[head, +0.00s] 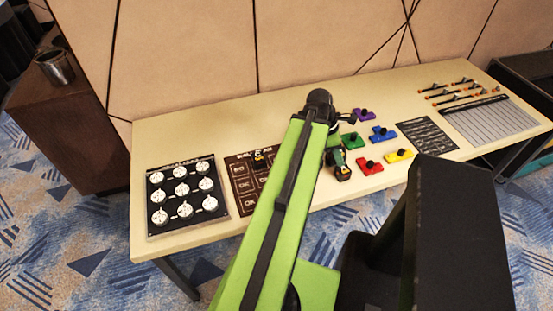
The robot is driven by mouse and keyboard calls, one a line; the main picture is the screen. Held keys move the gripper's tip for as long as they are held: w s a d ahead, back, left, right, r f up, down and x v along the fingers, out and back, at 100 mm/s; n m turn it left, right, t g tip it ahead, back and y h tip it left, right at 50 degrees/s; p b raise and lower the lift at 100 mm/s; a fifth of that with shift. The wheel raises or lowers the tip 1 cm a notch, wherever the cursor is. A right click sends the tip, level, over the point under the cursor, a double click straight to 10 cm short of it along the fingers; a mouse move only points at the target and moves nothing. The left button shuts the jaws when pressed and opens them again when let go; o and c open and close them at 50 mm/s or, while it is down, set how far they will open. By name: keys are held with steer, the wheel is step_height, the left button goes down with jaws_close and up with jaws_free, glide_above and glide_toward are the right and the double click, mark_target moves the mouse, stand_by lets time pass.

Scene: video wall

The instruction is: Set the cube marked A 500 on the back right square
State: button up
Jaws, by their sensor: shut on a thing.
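The brown board (243,189) with outlined squares lies on the table, left of my green arm. My arm covers part of its right side. My gripper (341,173) seems to be the dark end just right of my green arm, low over the table and right of the board. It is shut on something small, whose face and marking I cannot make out. I cannot pick out the mark A 500 anywhere.
A black panel with white dials (184,193) lies at the left. Coloured knobbed pieces, including a red one (370,166) and a blue one (382,134), lie right of my arm. Farther right are a dark printed sheet (427,134), a slatted grey panel (492,120) and several pens.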

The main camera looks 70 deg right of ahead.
steer(key=w+d+n+h, duration=0.1)
steer(key=w+d+n, duration=0.3)
steer(key=w, duration=0.7)
steer(key=shift+t, duration=0.3)
steer(key=w+f+b, duration=0.2)
steer(key=w, duration=0.1)
steer(key=w+a+f+b, duration=0.1)
steer(key=w+f+b, duration=0.1)
steer(key=w, duration=0.2)
steer(key=w+f+b, duration=0.2)
steer(key=w, duration=0.2)
steer(key=shift+w+a+f, duration=0.2)
steer(key=shift+w+a, duration=0.05)
steer(key=shift+a, duration=0.05)
steer(key=shift+w, duration=0.15)
step_height(320, 180, down, 4)
steer(key=b, duration=0.4)
steer(key=shift+f+b, duration=0.2)
steer(key=shift+b, duration=0.2)
steer(key=shift+r, duration=0.25)
steer(key=shift+f, duration=0.2)
steer(key=o, duration=1.4)
steer(key=shift+r, duration=0.1)
